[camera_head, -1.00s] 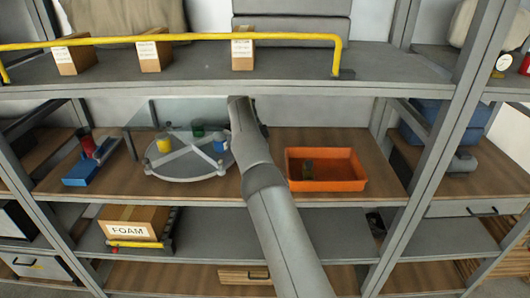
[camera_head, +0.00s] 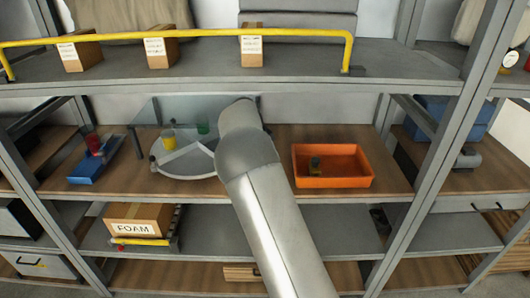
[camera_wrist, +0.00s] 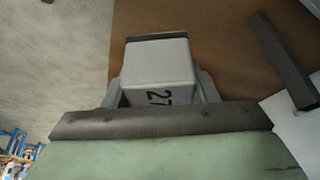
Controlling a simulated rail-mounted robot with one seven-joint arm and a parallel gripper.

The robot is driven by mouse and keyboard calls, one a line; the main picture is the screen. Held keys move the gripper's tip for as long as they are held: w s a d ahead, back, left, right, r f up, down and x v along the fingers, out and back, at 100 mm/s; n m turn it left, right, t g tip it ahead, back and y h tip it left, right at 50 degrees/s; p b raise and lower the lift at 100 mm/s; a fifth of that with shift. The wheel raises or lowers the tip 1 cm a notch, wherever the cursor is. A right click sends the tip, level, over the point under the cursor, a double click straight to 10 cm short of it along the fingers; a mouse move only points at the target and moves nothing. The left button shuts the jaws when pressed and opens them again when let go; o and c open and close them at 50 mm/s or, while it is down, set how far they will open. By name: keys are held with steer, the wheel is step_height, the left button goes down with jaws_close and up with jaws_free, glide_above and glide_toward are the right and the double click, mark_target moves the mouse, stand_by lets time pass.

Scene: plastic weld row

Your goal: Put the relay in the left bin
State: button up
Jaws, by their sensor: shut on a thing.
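My gripper (camera_wrist: 160,88) is shut on a light grey box-shaped part (camera_wrist: 158,68) with a dark far edge and "27" printed on it, seen in the wrist view. It appears to be the relay; its underside is hidden. In the head view my arm hides the gripper and the part. An orange bin (camera_head: 333,182) stands on the wooden shelf to the right of my arm, with a small dark olive thing (camera_head: 316,163) in it. A blue low tray (camera_head: 85,172) lies at the shelf's left end. I cannot tell which container is the left bin.
A round grey divided tray (camera_head: 190,172) is left of my arm, with a yellow cup (camera_head: 168,138) and a green cup (camera_head: 203,128). A red cup (camera_head: 94,144) is by the blue tray. A yellow rail (camera_head: 200,36) fronts the shelf above. A FOAM box (camera_head: 138,220) sits below.

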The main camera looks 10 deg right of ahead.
steer(key=s+d+n+t+y, duration=0.2)
steer(key=s+n+t+y, duration=0.1)
steer(key=s+n, duration=0.9)
steer(key=shift+s+d+r, duration=0.2)
steer(key=shift+s+r, duration=0.05)
steer(key=shift+s, duration=0.95)
steer(key=shift+t, duration=0.3)
